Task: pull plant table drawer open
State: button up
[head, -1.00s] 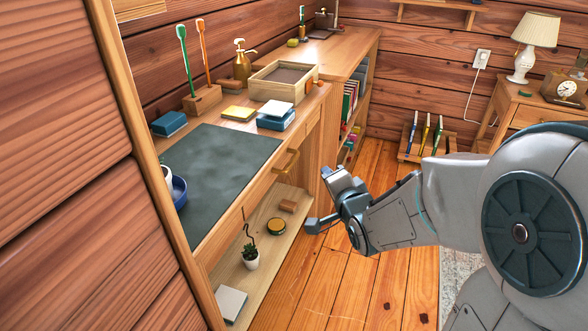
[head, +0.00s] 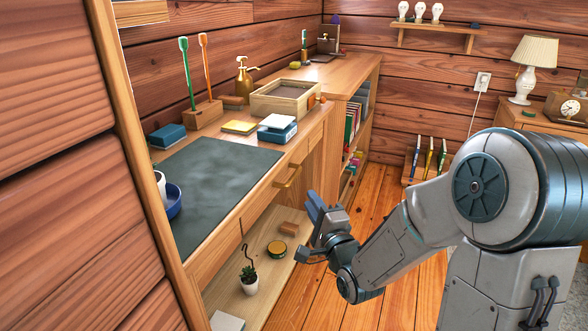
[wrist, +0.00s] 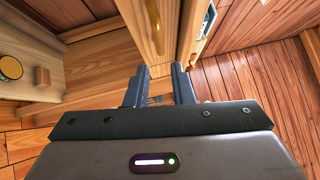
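The drawer front looks flush with the table. A small potted plant (head: 249,281) stands on the lower shelf.
A round tin (head: 277,249) is on the lower shelf. Plank floor in front is clear.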

aim_at(295, 173)
jog(key=shift+b+x, duration=1.35)
jog(key=shift+x, duration=4.35)
grip_shut()
